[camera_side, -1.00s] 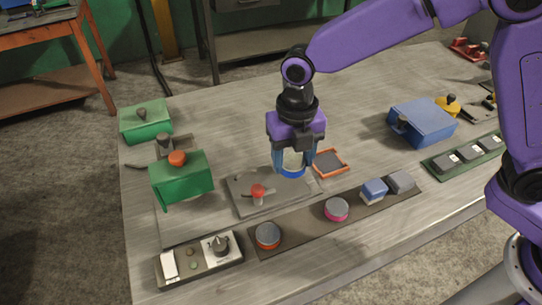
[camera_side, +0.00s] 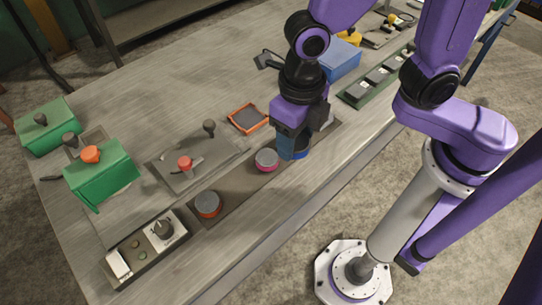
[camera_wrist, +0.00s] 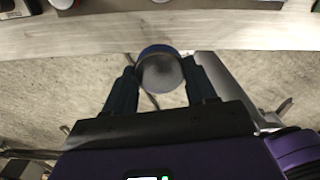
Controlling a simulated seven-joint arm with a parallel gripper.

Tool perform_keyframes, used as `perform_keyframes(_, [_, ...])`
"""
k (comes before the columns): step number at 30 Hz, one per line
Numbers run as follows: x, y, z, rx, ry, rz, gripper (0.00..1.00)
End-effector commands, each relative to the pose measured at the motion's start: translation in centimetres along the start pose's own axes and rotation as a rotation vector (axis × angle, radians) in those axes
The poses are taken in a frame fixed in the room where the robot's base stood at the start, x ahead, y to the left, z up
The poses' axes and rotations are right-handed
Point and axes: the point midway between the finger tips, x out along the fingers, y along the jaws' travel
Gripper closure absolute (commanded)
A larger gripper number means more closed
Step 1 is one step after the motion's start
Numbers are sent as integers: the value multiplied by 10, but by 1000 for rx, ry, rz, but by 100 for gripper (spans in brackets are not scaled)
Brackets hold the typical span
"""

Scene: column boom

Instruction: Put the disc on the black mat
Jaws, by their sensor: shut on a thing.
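My gripper (camera_side: 293,148) is shut on a disc (camera_side: 301,154) with a blue rim, near the table's front edge, to the right of the pink-rimmed disc in the side view. In the wrist view, the grey face of the disc (camera_wrist: 160,73) shows between the two fingers (camera_wrist: 160,88), with floor behind it. A long dark mat (camera_side: 238,180) runs along the front of the table, under other discs. A dark square pad with an orange rim (camera_side: 248,119) lies behind it. I cannot tell which of these is the black mat.
On the strip stand a pink-rimmed disc (camera_side: 266,159) and an orange-rimmed disc (camera_side: 207,204). A grey plate with a red knob (camera_side: 186,164) lies behind. A switch panel (camera_side: 150,243), green boxes (camera_side: 102,178) and a blue box (camera_side: 340,62) stand around.

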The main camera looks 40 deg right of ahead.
Motion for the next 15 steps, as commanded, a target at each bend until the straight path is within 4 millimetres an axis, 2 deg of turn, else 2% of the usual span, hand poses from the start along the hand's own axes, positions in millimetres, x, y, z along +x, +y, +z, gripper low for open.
perform_keyframes(3, [2, -8, -14, -32, -1, 2, 91])
perform_keyframes(7, [5, -12, -18, -45, -1, 1, 91])
perform_keyframes(11, [10, -7, -11, -48, 1, -1, 91])
perform_keyframes(15, [19, 5, 6, -46, 2, -2, 91])
